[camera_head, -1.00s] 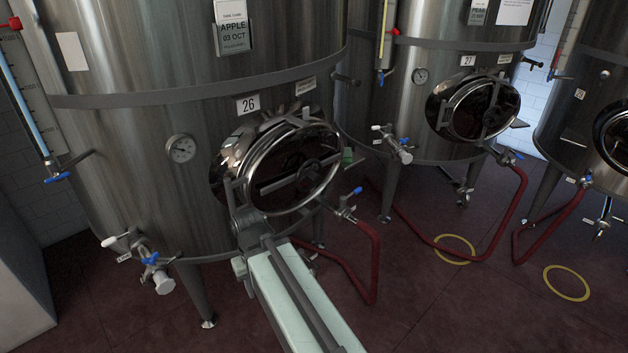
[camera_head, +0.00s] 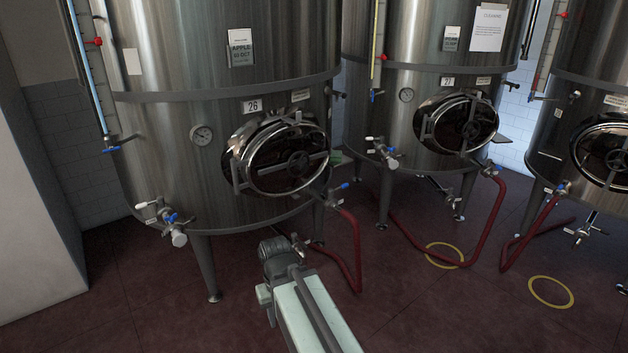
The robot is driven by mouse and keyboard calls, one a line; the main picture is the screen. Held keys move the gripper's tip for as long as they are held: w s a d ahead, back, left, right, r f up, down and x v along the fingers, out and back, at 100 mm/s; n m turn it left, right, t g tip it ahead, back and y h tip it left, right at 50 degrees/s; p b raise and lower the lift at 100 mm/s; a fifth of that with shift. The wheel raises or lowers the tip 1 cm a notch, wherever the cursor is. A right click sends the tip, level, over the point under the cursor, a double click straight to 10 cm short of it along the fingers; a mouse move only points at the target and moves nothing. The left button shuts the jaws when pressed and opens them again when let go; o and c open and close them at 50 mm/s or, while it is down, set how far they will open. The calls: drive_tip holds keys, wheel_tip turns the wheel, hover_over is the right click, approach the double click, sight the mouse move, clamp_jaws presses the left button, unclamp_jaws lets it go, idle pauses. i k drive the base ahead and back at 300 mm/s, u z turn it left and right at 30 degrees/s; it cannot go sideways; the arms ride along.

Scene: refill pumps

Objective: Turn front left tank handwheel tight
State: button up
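The front left tank (camera_head: 160,150) is a steel vessel with the number plate 26 (camera_head: 252,105). Its oval manway door (camera_head: 270,178) sits low on the front and looks closed against the tank. A dark handwheel (camera_head: 298,161) shows at the middle of the door, under a crossbar. My gripper (camera_head: 300,243) is below the door and nearer to me, apart from the handwheel. Its fingers are small and partly hidden by my wrist, so I cannot tell whether they are open or shut. Nothing is seen held in it.
A red hose (camera_head: 355,245) runs from a blue-handled valve (camera_head: 341,187) to the floor right of my gripper. A valve with a white handle (camera_head: 165,222) juts from the tank's lower left. Tank 27 (camera_head: 410,65) stands to the right. Dark red floor is clear at front left.

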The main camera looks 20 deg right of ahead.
sight(300, 164)
drive_tip(key=u, duration=0.6)
drive_tip(key=i, duration=1.7)
drive_tip(key=z, duration=0.6)
